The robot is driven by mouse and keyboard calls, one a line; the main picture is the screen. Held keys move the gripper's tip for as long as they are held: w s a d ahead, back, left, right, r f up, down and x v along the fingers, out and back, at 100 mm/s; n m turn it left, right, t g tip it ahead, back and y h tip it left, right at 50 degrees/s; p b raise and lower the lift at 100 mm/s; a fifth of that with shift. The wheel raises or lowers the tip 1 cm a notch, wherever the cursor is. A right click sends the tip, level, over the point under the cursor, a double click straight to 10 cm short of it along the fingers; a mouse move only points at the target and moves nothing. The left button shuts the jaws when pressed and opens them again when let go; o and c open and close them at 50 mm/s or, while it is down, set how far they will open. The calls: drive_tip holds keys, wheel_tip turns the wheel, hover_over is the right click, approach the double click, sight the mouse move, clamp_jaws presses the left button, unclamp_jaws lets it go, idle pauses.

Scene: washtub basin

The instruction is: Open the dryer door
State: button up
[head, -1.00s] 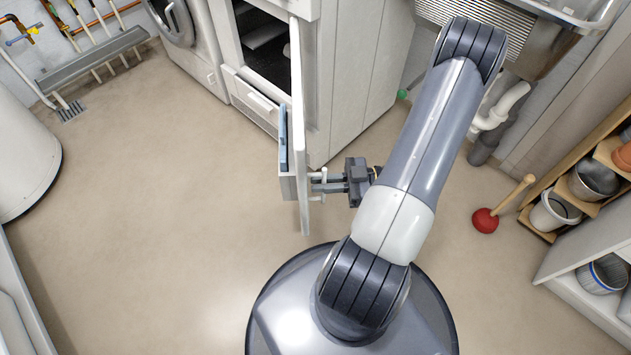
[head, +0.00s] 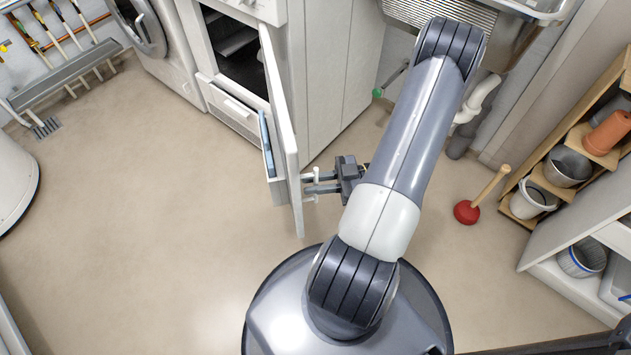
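The white appliance (head: 184,40) at the upper left has its front door (head: 288,150) swung well open, seen nearly edge-on. Its dark inside with a shelf shows behind the door. A blue-edged panel (head: 267,145) sits on the door's inner side. A small pale handle (head: 316,198) stands out from the door's outer face near its free end. My gripper (head: 318,182) reaches it from the right. Its two fingers lie a small gap apart, at the handle, and appear closed on it. The exact contact is too small to see clearly.
A front-loading machine (head: 140,30) with a round door stands to the left. A red plunger (head: 467,211) and shelves with pots (head: 568,165) are on the right. A sink (head: 520,8) is at the top right. The floor (head: 150,230) left of the door is clear.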

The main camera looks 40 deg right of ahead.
drive_tip(key=shift+o, duration=0.7)
drive_tip(key=shift+d, duration=0.3)
drive_tip(key=p+v, duration=0.1)
drive_tip(key=v, duration=0.9)
drive_tip(key=shift+s+p, duration=0.15)
drive_tip(key=shift+p, duration=0.25)
drive_tip(key=b+x, duration=0.2)
drive_tip(key=x, duration=0.9)
